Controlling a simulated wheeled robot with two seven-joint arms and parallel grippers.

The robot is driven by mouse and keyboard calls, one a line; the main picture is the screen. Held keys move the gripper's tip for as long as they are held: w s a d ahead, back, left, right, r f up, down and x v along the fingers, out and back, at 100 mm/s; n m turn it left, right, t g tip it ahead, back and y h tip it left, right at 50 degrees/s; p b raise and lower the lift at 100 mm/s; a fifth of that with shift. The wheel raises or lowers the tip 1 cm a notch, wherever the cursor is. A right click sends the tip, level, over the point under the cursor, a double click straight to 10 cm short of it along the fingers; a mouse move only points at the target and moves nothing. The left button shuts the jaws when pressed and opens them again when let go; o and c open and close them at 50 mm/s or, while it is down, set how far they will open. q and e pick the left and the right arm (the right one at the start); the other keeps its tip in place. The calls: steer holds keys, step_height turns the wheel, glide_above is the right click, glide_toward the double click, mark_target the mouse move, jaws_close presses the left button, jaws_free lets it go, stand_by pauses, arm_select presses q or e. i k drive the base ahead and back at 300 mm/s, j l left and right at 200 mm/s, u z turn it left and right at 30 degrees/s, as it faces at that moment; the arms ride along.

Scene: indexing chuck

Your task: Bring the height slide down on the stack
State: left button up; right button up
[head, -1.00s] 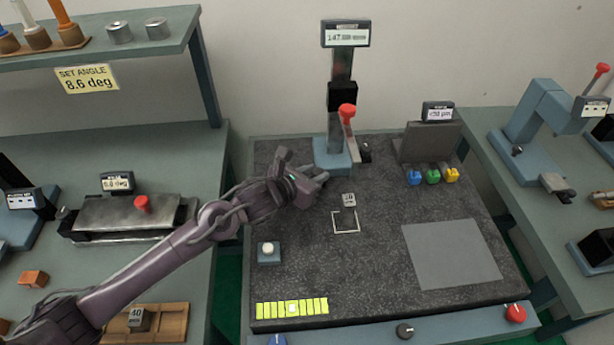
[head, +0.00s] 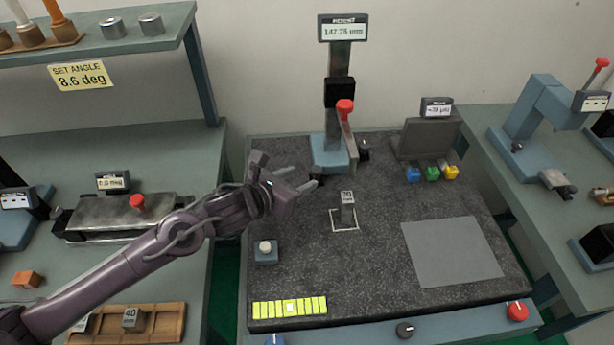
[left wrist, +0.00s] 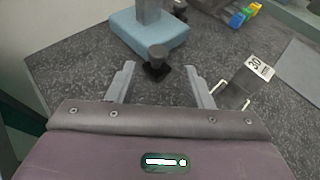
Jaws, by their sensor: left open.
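The height gauge stands at the back of the dark plate, with a blue base (head: 328,153) and an upright column. Its black slide (head: 339,93) sits high on the column, with a red knob (head: 345,106) and a grey arm below. The display (head: 342,28) reads about 147.78 mm. The stack shows as a grey block marked 30 (head: 347,211), standing in a white square outline; it also shows in the left wrist view (left wrist: 246,82). My left gripper (head: 303,178) is open and empty, left of the block. A dark knob (left wrist: 157,58) by the gauge base shows between its fingers.
A grey pad (head: 452,253) is at right. Blue, green and yellow pieces (head: 432,174) sit by a dark panel at the back right.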

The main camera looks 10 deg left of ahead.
mark_target(339, 92)
steer(key=k, duration=1.5)
